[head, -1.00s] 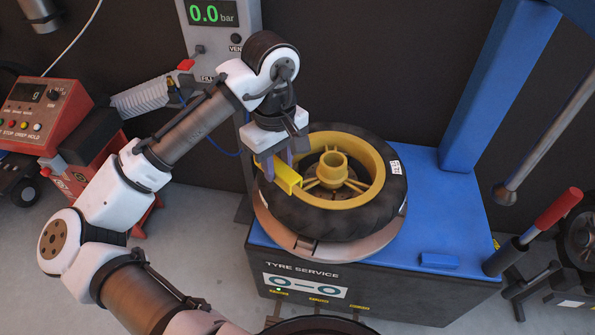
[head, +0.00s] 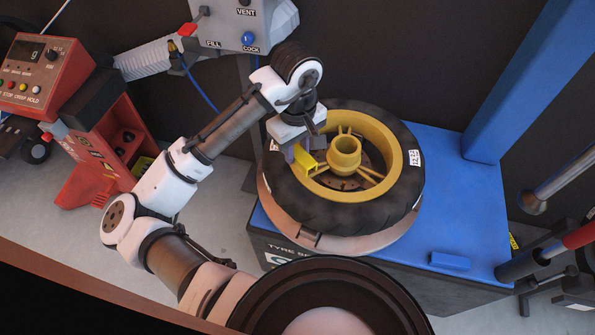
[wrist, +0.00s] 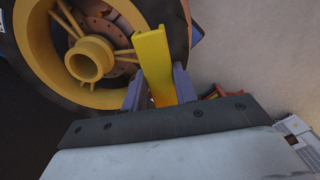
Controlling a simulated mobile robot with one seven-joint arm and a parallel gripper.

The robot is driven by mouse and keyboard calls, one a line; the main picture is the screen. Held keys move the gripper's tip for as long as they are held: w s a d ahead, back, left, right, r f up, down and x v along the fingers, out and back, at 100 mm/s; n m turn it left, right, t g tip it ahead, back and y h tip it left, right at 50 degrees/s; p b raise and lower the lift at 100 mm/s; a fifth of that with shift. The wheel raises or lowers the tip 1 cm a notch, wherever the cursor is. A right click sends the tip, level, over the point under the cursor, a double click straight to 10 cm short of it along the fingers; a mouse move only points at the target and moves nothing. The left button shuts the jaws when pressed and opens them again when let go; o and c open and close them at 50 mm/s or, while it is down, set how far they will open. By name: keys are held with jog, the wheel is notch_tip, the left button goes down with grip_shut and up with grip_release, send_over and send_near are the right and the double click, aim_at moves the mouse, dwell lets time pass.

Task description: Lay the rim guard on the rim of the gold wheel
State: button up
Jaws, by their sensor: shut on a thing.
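The gold wheel (head: 398,153) with its black tyre (head: 342,214) lies flat on the turntable of the blue tyre machine. In the wrist view its gold rim (wrist: 46,66) and hub fill the upper left. My gripper (head: 302,152) is over the left side of the wheel, shut on the yellow rim guard (head: 307,163). In the wrist view the rim guard (wrist: 153,62) sticks out from between the two fingers, beside the rim. I cannot tell whether the guard touches the rim; the gripper hides part of that side.
The blue machine top (head: 470,210) carries a small blue block (head: 450,260). A blue column (head: 520,85) stands behind at right, with a red-handled lever (head: 580,238) nearby. A red cabinet (head: 105,160) and a grey inflator panel (head: 243,25) stand at left and behind.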

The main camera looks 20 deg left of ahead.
notch_tip(320, 180, down, 10)
jog(key=shift+r+b, duration=0.25)
jog(key=shift+b, duration=0.15)
jog(key=shift+f, duration=0.1)
jog(key=shift+f, duration=0.1)
jog(key=o, duration=0.9)
jog(key=shift+o, duration=0.2)
notch_tip(320, 180, up, 12)
jog(key=shift+r+p, duration=0.25)
jog(key=shift+p, duration=0.3)
